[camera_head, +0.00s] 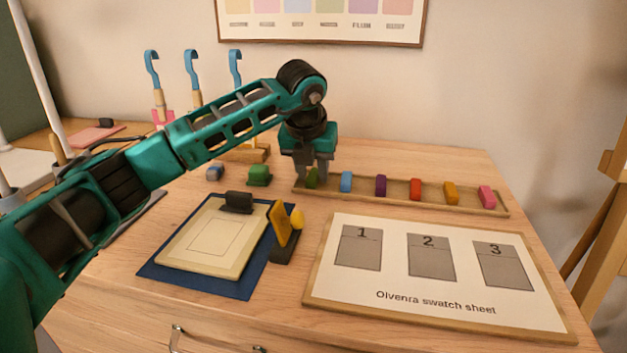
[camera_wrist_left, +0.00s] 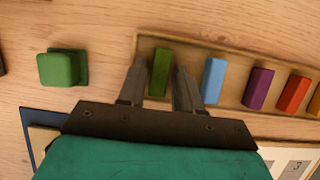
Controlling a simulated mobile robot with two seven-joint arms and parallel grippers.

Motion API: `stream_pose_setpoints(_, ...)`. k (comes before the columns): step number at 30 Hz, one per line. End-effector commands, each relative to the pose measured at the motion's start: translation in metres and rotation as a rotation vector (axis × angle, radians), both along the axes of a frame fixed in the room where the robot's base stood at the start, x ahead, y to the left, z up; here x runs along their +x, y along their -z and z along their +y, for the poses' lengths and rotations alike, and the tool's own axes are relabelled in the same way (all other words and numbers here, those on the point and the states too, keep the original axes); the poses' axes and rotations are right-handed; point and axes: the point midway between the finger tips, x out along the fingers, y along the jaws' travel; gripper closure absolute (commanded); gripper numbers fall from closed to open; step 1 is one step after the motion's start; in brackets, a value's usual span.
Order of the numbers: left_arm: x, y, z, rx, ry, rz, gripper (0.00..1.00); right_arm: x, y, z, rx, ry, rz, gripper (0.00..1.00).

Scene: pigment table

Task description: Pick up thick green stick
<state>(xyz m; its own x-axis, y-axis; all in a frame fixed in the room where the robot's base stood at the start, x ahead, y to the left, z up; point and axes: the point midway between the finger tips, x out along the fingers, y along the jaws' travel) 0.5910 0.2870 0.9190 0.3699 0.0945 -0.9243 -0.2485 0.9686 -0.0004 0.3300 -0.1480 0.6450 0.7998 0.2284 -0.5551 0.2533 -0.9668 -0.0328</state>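A dark green stick (camera_head: 312,177) stands in the left end of the long wooden tray (camera_head: 335,194). My left gripper (camera_head: 311,172) reaches down over it from above. In the left wrist view, the green stick (camera_wrist_left: 160,70) lies between the two fingers of the gripper (camera_wrist_left: 161,80), with a narrow gap showing at its sides. The fingers look open around it, and the stick sits in the tray. My right gripper is not in view.
The tray also holds blue (camera_head: 346,182), purple (camera_head: 381,186), red (camera_head: 415,189), ochre (camera_head: 451,194) and pink (camera_head: 487,197) sticks. A squat green block (camera_head: 259,175) stands left of the tray. A swatch sheet (camera_head: 437,308) and a blue mat (camera_head: 160,273) lie in front.

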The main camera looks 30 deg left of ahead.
Motion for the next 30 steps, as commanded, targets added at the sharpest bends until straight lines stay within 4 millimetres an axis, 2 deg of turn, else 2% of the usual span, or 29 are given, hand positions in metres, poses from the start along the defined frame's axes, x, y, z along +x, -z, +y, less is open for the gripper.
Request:
stream_pose_setpoints(6, 0.0003, 0.0003, -0.0002, 0.001, 0.001, -0.001, 0.66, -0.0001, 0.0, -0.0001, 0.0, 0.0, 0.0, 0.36)
stream_pose_setpoints(17, 0.0002, 0.0, -0.0003, 0.0, 0.0, -0.001, 1.0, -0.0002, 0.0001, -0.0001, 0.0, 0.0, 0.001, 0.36)
stream_pose_setpoints(30, 0.0004, -0.0059, -0.0002, 0.0, 0.0, -0.002, 1.0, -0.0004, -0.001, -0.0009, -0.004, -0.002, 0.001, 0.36)
